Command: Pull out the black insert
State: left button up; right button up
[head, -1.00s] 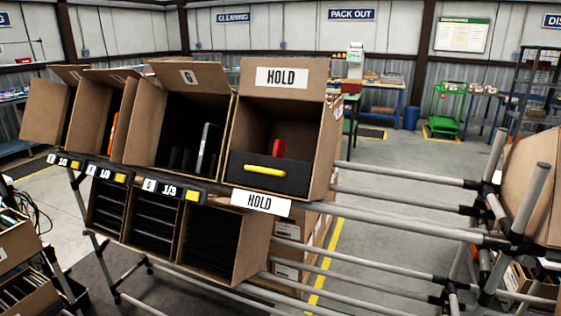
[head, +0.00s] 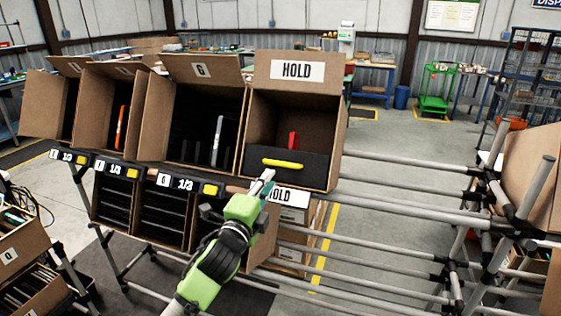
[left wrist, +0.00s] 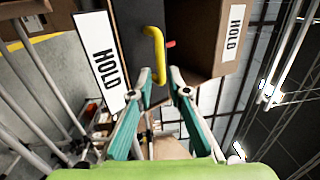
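The black insert (head: 313,167) stands across the lower front of the tilted HOLD carton (head: 336,125), with a yellow handle (head: 283,163) on its face. In the left wrist view the yellow handle (left wrist: 157,52) lies just beyond and between my fingertips, and part of the black insert (left wrist: 130,30) shows beside it. My left gripper (head: 264,178) is just below and left of the handle in the head view. Its fingers (left wrist: 160,73) are apart with nothing between them, and they look clear of the handle. My right gripper is in neither view.
A red item (head: 293,140) stands inside the HOLD carton behind the insert. A white HOLD label (head: 289,196) sits below the carton front. To its left is the G carton (head: 155,115) with a grey item. Metal rails (head: 400,170) run to the right.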

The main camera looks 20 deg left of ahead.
aim_at(278, 165)
pick_arm(q)
jog(key=w, duration=0.2)
jog(key=w+p, duration=0.1)
jog(key=w, duration=0.4)
jog(key=shift+w+d+r, duration=0.1)
jog(key=shift+w+r, duration=0.25)
jog(key=shift+w+p, duration=0.35)
jog(key=shift+w, duration=0.5)
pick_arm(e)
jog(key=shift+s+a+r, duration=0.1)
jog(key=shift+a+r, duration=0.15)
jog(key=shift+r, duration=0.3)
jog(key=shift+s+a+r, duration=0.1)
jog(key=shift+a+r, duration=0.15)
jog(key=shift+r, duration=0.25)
pick_arm(q)
jog(key=shift+c, duration=0.2)
grip_shut()
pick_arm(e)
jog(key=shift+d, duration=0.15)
